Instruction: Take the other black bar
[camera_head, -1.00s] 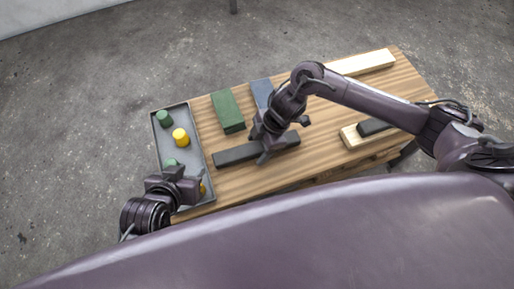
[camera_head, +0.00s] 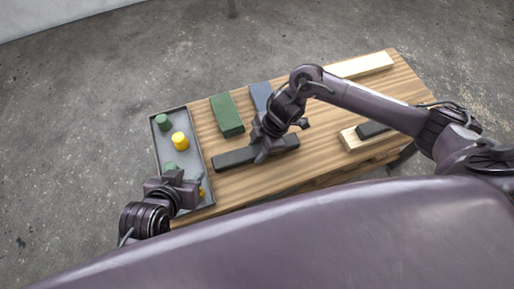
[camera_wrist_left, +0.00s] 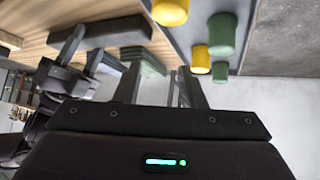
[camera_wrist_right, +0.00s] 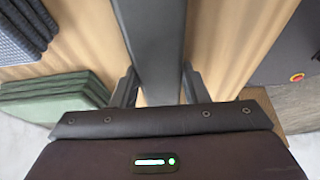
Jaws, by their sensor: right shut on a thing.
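A long black bar (camera_head: 232,158) lies along the near side of the wooden table. My right gripper (camera_head: 263,153) is shut on it near its middle, and the bar (camera_wrist_right: 157,40) runs between the fingers in the right wrist view. I cannot tell whether the bar is clear of the table. Another black bar (camera_head: 372,129) lies on a pale wood block (camera_head: 350,138) at the right, partly hidden by my right arm. My left gripper (camera_head: 190,184) is open and empty over the near end of the grey tray; its fingers (camera_wrist_left: 158,88) stand apart in the left wrist view.
The grey tray (camera_head: 155,140) at the table's left holds green and yellow pegs (camera_head: 180,141). Green slabs (camera_head: 227,115) and blue slabs (camera_head: 260,94) lie behind the held bar. A pale plank (camera_head: 362,66) lies at the back right. The table middle right is clear beneath my right arm.

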